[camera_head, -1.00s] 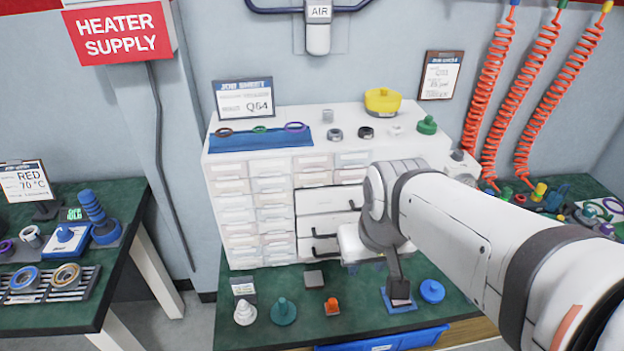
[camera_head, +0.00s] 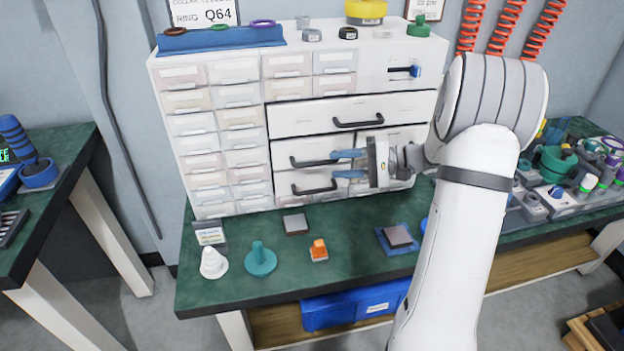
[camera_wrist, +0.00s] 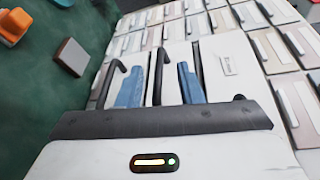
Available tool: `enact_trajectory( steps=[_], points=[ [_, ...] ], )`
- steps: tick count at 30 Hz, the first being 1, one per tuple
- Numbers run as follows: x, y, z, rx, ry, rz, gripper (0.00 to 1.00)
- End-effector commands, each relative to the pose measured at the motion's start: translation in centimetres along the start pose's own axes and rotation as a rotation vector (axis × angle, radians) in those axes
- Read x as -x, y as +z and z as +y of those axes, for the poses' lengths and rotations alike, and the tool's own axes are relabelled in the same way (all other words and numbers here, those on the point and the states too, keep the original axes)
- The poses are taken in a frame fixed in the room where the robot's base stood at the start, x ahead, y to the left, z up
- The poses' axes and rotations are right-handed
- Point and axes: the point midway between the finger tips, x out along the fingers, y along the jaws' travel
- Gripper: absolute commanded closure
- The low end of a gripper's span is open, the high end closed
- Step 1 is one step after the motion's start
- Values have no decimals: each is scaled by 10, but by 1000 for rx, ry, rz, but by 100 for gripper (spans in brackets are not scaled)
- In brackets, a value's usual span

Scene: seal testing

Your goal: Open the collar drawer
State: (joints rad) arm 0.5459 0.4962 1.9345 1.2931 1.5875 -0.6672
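The white cabinet (camera_head: 290,90) has several drawers with black bar handles. The upper wide drawer (camera_head: 300,118) has a black handle (camera_head: 358,123). Below it are a middle drawer handle (camera_head: 305,162) and a lower drawer handle (camera_head: 312,190). These drawers look shut, and I cannot read which is the collar drawer. My gripper (camera_head: 347,164) is open at the cabinet front, its blue fingers one above the other near the middle handle's right end. In the wrist view, the middle handle (camera_wrist: 160,72) lies between the open gripper's fingers (camera_wrist: 158,88); I cannot tell if they touch it.
On the green bench (camera_head: 350,260) before the cabinet stand a white cone (camera_head: 213,263), a teal knobbed piece (camera_head: 260,260), an orange piece (camera_head: 319,250) and a dark block on a blue pad (camera_head: 398,237). Fittings crowd the right.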

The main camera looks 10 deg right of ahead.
Motion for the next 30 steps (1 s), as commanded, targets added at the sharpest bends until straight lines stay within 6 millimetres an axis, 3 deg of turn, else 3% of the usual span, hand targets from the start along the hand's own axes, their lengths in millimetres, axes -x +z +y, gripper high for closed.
enact_trajectory(
  steps=[1, 7, 21, 30],
  points=[
    [5, -12, 11, 3, -37, 18, 67],
    [7, -26, 13, 16, -98, 45, 67],
    [-59, -28, 6, 14, -96, 43, 67],
    [-66, -28, 4, 13, -97, 45, 67]
  ],
)
